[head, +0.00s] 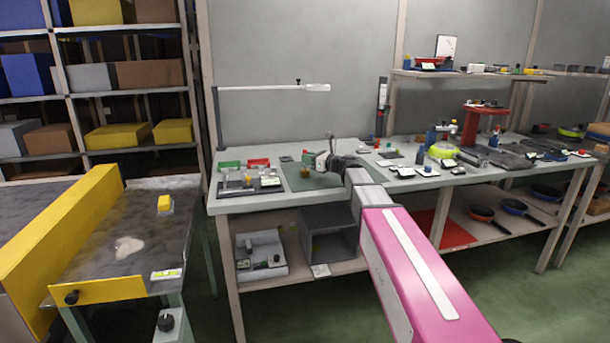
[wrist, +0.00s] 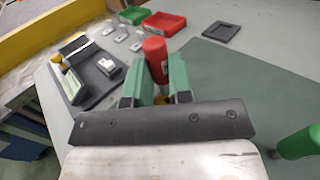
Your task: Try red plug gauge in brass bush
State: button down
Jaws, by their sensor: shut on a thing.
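My gripper (wrist: 157,92) is shut on the red plug gauge (wrist: 155,48), a red cylinder standing up between its green fingers in the wrist view. A small brass-coloured patch (wrist: 162,100) shows low between the fingers, mostly hidden by the gripper body. In the head view my gripper (head: 312,163) is low over the green mat, and a brass-coloured piece (head: 304,173) shows just under it, probably the brass bush. I cannot tell whether the gauge touches or enters it.
A green bin (wrist: 133,15) and a red bin (wrist: 164,23) stand behind the gauge. A dark tray (wrist: 98,84) with small parts lies to the left. The green mat (wrist: 235,75) is largely clear. A green cylinder (wrist: 300,142) is at the right edge.

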aim_at(308, 171)
jog(key=shift+r, duration=2.2)
